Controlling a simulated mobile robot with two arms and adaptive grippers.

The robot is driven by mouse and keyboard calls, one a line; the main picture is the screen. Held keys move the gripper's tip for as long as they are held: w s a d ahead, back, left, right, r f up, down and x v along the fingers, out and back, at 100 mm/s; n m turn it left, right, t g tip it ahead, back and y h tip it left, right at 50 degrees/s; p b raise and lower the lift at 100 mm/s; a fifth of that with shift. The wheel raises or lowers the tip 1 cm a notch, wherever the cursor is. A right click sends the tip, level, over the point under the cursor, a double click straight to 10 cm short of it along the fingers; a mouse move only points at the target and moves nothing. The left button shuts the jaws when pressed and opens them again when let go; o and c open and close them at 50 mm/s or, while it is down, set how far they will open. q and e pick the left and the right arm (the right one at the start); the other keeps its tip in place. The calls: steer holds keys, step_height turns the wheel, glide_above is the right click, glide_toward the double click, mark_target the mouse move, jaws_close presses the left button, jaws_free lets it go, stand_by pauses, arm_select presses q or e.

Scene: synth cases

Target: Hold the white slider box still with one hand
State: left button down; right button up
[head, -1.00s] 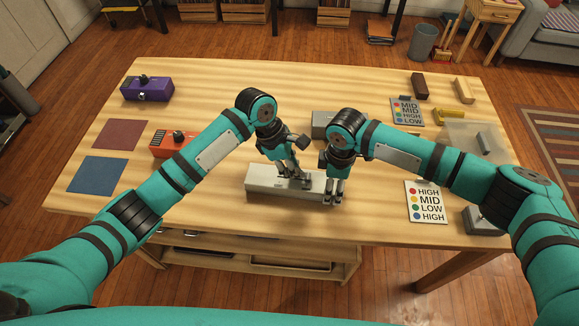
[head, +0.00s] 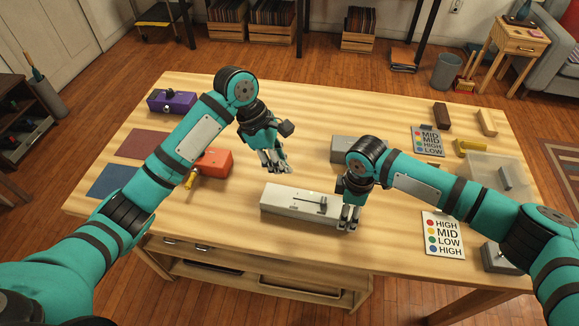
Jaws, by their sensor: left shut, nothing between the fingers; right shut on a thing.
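The white slider box (head: 285,206) lies on the wooden table, near the middle of the front half. Its dark slider lever shows on the right part of its top face. My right gripper (head: 348,220) is shut on the right end of the box, and its fingers cover part of that end. My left gripper (head: 274,163) is shut and empty above and behind the box, apart from it.
A red-orange box (head: 216,163) stands at left, partly behind my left arm. A purple box (head: 172,102) is at the back left. A grey box (head: 358,149) sits behind the slider box. Label cards (head: 442,234) and a grey lever box (head: 497,257) lie at right.

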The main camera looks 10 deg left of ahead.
steer(key=o, duration=1.4)
steer(key=shift+r, duration=0.1)
step_height(320, 180, up, 12)
steer(key=shift+f, duration=0.1)
step_height(320, 180, up, 10)
steer(key=p, duration=1.2)
